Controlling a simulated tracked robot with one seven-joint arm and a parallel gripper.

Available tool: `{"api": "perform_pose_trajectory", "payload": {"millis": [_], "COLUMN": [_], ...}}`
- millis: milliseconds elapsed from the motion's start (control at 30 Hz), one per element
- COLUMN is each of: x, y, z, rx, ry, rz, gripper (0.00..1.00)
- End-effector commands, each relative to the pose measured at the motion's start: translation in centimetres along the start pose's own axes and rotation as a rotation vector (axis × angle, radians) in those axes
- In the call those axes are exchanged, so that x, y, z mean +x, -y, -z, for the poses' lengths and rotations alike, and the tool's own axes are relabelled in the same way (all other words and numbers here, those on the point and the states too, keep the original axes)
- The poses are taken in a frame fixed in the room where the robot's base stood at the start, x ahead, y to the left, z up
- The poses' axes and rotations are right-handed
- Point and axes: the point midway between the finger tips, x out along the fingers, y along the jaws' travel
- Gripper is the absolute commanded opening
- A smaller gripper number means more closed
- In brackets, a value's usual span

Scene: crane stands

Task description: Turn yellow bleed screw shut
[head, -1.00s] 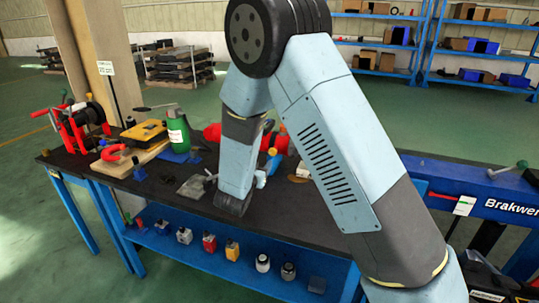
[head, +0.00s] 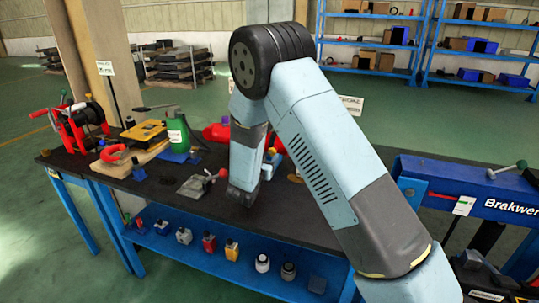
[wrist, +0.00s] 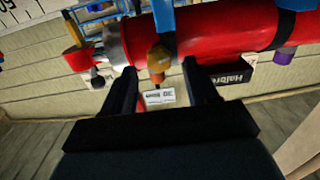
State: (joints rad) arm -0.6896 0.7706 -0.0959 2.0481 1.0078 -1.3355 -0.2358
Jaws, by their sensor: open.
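A yellow-orange bleed screw (wrist: 158,60) sticks out from a red cylinder (wrist: 220,32) in the wrist view. My gripper (wrist: 160,72) is open, with one dark finger on each side of the screw. The fingertips reach close to the cylinder, and a gap shows on both sides of the screw. I cannot tell how far the screw is turned in. In the head view, part of the red cylinder (head: 214,132) shows left of my arm; my arm hides the screw and the gripper.
A blue clamp (wrist: 164,18) crosses the cylinder beside the screw. A purple cap (wrist: 283,57) and a dark labelled box (wrist: 232,75) are at the right. A green bottle (head: 178,132) and a yellow case (head: 144,131) stand left on the bench (head: 120,184).

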Motion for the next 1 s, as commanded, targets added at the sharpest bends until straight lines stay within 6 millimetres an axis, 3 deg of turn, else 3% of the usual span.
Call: {"api": "perform_pose_trajectory", "payload": {"millis": [233, 633, 1000], "x": [2.8, 3.3, 3.3], "y": [0.0, 0.0, 0.0], "z": [0.0, 0.0, 0.0], "rx": [0.000, 0.000, 0.000], "ry": [0.000, 0.000, 0.000], "rz": [-0.001, 0.000, 0.001], "gripper": [0.58, 0.58, 0.24]}}
